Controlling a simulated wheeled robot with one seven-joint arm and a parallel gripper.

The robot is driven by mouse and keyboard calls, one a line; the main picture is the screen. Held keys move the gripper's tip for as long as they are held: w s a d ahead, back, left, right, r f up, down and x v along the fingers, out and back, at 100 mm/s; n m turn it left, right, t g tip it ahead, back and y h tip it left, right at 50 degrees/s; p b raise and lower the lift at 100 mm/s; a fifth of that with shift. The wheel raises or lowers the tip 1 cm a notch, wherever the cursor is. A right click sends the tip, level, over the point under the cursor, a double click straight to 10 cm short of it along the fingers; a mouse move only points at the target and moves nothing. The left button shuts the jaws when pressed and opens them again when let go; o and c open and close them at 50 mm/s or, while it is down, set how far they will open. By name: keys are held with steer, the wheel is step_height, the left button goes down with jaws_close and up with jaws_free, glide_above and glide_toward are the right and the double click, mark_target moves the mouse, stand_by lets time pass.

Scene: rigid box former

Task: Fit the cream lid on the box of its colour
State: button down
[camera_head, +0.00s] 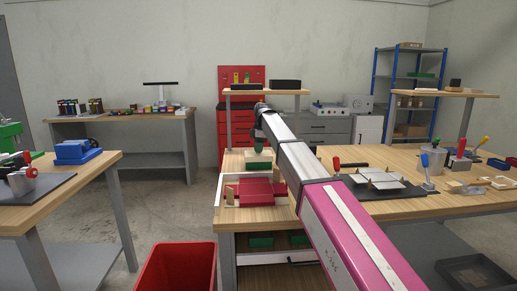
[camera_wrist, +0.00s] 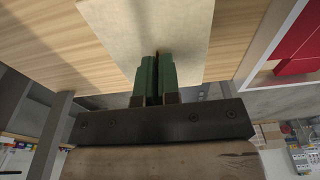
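A cream piece (camera_head: 258,162), seemingly the cream lid, is at the far left of the near workbench, behind the white tray. In the wrist view the flat cream face (camera_wrist: 150,25) fills the upper middle. My gripper (camera_head: 260,149) points down at it. In the wrist view my gripper's green fingers (camera_wrist: 156,60) are close together at the cream face, with a narrow dark gap between them. They look closed on a small part of the lid, but the grip point is hidden. I cannot make out a separate cream box.
A red box piece (camera_head: 262,191) lies in the white-edged tray (camera_head: 220,190), with tan upright blocks (camera_head: 229,195) beside it. A dark mat with pale plates (camera_head: 378,177) lies to the right of my arm. A raised shelf (camera_head: 240,92) stands behind. A red bin (camera_head: 178,268) is on the floor.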

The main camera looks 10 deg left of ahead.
steer(key=shift+f, duration=1.1)
stand_by(1.1)
steer(key=c, duration=1.3)
jaws_free()
steer(key=shift+o, duration=0.2)
